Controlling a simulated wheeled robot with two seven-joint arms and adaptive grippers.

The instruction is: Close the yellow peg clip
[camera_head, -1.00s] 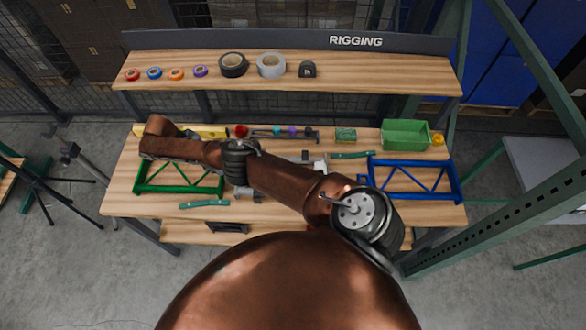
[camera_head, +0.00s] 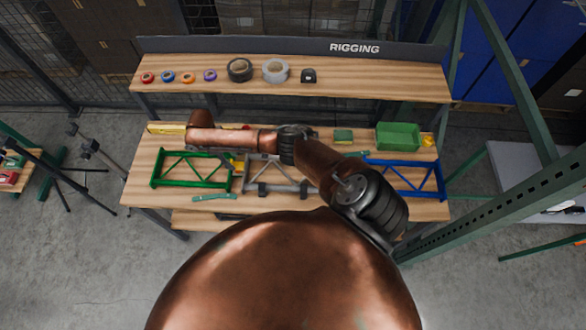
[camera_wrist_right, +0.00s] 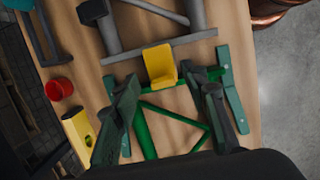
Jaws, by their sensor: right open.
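The yellow peg clip (camera_wrist_right: 160,66) shows in the right wrist view as a bent plate. One flap stands up at an angle from a short foot, where the grey frame (camera_wrist_right: 180,42) meets the green frame (camera_wrist_right: 142,128). In the head view a bit of yellow (camera_head: 237,167) shows between the green frame (camera_head: 190,182) and the grey frame (camera_head: 285,182). My right gripper (camera_wrist_right: 172,90) is open and empty. Its fingers are on either side of the clip, apart from it. In the head view my right arm hides this gripper. My left gripper is not in view.
A yellow level (camera_wrist_right: 80,132) and a red round item (camera_wrist_right: 58,89) lie beside the frames. A blue frame (camera_head: 405,178) and a green bin (camera_head: 398,136) stand at the right. Tape rolls (camera_head: 240,69) sit on the upper shelf. A teal strip (camera_head: 214,197) lies near the front edge.

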